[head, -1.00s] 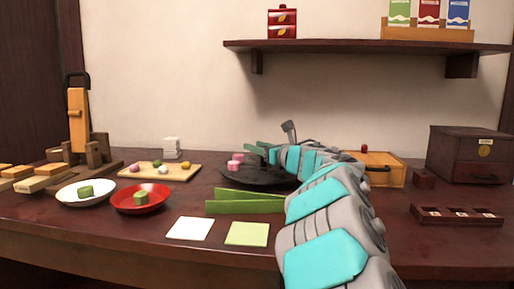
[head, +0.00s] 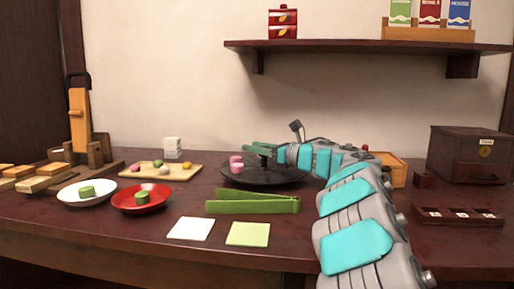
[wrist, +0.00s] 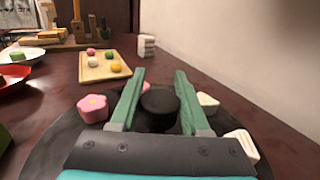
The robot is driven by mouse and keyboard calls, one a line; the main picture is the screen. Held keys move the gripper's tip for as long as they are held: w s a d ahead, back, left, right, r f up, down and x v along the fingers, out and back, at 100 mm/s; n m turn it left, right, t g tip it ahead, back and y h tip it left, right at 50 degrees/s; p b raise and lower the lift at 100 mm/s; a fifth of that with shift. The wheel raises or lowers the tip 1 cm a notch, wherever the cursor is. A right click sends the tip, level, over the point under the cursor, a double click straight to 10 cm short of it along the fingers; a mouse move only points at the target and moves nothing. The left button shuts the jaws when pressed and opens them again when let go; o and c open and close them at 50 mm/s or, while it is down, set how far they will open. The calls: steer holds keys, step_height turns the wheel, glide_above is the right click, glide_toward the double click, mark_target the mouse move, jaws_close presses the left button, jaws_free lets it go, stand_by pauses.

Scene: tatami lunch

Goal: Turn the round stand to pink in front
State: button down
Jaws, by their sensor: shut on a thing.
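The round stand (head: 285,182) is a dark disc on the table, with a dark central knob (wrist: 160,101) rising from it. My gripper (head: 262,149) reaches over the stand from the right. In the wrist view its two green fingers (wrist: 160,73) stand on either side of the knob, shut on it. Pink sweets (head: 237,168) sit at the stand's left side in the head view; a pink flower-shaped one (wrist: 93,107) shows left of the fingers in the wrist view. A white triangular sweet (wrist: 208,99) and a white ridged block (wrist: 244,144) lie right of the fingers. My arm hides the stand's far right.
A green folded holder (head: 252,207) lies in front of the stand. A wooden board with sweets (head: 190,175), a red bowl (head: 125,205) and a white plate (head: 70,198) stand left. A wooden box (head: 398,170) is behind my arm, right.

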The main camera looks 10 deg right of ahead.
steer(key=shift+r, duration=0.1)
steer(key=shift+c, duration=1.9)
jaws_free()
steer(key=shift+s, duration=0.1)
glide_above(278, 170)
steer(key=w, duration=0.1)
steer(key=shift+a, duration=0.2)
steer(key=shift+s+d, duration=0.25)
steer(key=shift+s, duration=0.1)
